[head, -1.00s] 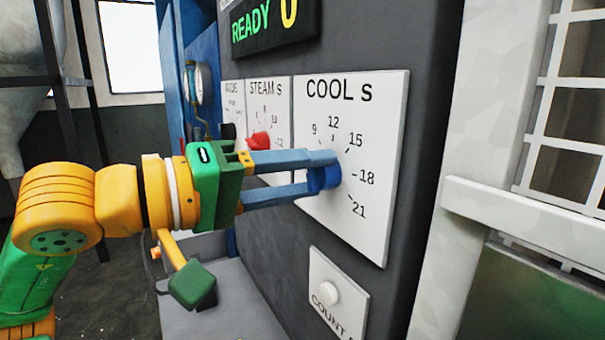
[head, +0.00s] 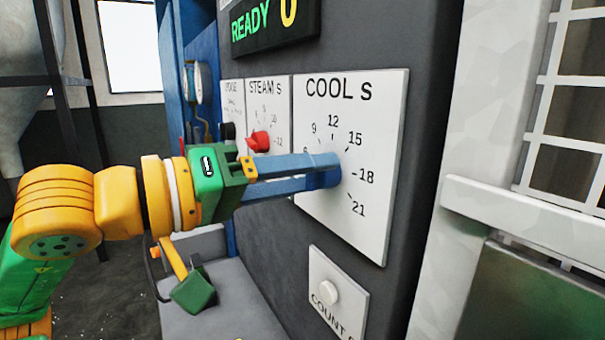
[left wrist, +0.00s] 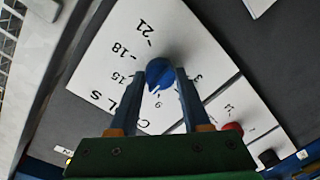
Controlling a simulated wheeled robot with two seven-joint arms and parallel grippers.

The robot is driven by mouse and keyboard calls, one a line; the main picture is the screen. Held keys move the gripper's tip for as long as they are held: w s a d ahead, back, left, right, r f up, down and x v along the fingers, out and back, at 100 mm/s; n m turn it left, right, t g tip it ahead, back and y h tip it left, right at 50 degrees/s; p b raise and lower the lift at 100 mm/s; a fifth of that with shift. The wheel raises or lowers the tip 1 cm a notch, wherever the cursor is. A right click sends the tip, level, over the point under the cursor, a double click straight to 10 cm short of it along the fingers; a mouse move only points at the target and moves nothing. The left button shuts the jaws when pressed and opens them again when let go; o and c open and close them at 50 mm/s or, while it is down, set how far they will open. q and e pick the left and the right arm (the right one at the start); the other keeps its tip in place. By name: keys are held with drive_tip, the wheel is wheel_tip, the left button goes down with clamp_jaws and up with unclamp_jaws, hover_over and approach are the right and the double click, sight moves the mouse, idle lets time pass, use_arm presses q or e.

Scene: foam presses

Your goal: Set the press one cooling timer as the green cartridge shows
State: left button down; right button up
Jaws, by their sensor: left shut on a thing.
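The blue cooling knob (head: 330,178) sits on the white COOL S plate (head: 380,110), whose numbers 9, 12, 15, 18 and 21 show in the head view. My left gripper (head: 322,170) is shut on the knob, its blue fingers reaching in from the left. The left wrist view shows the knob (left wrist: 160,74) between the two fingertips (left wrist: 160,82), with the plate (left wrist: 182,30) behind. The knob's pointer is hard to make out, so its setting cannot be read.
The STEAM S plate (head: 265,95) with a red knob (head: 259,142) is left of the COOL S plate. A COUNT plate with a white button (head: 328,292) is below. A display (head: 268,25) above reads READY and 0. A white frame (head: 520,220) stands right.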

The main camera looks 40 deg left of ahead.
use_arm(q)
drive_tip(key=c, duration=0.8)
unclamp_jaws()
drive_tip(key=shift+r, duration=0.1)
drive_tip(key=o, duration=0.4)
drive_tip(key=shift+o, duration=0.2)
drive_tip(key=shift+w, duration=0.15)
drive_tip(key=shift+s, duration=0.2)
drive_tip(key=b+v, duration=0.3)
drive_tip(key=v, duration=0.3)
drive_tip(key=shift+s, duration=0.4)
drive_tip(key=shift+a, duration=0.15)
